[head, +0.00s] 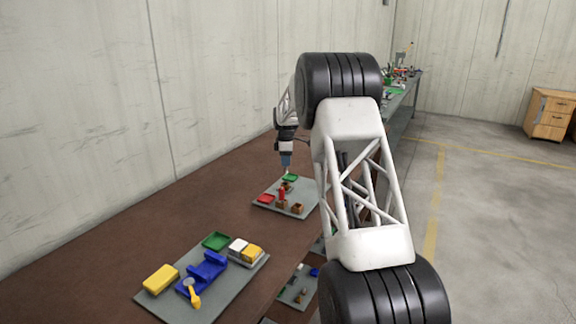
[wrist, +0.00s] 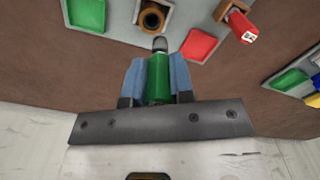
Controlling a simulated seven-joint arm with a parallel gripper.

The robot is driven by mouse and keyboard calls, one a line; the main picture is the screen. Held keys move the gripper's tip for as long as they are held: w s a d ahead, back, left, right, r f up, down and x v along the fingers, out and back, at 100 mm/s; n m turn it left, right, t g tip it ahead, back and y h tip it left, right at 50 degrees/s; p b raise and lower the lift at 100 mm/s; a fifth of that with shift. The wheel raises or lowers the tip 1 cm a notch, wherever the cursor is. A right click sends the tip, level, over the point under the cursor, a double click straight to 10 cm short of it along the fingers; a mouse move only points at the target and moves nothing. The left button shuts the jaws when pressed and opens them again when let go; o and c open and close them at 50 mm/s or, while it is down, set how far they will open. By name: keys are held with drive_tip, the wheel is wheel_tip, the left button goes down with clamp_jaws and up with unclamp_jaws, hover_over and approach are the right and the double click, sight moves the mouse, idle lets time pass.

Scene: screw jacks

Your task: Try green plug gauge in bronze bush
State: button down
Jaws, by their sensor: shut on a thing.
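My gripper (wrist: 160,80) is shut on the green plug gauge (wrist: 159,80), whose grey rounded tip (wrist: 160,44) points out past the blue fingers. In the head view my gripper (head: 286,166) is above the far end of the grey mat; the gauge is hard to make out there. In the wrist view a brown, bronze-looking bush (wrist: 152,17) with a dark open hole lies just beyond the gauge tip. The tip looks apart from it and outside the hole. I cannot tell the height between them.
A green tray (wrist: 86,13) and a red tray (wrist: 200,44) flank the bush. A red plug gauge (wrist: 240,24) stands at another brown holder. In the head view a nearer mat (head: 153,299) holds blue, yellow and white parts. The table between the mats is clear.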

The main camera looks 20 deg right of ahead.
sight(285, 169)
drive_tip(key=shift+w, duration=0.65)
drive_tip(key=shift+f, duration=2.5)
drive_tip(key=shift+f, duration=1.9)
idle(2.1)
drive_tip(key=shift+r, duration=0.2)
idle(0.3)
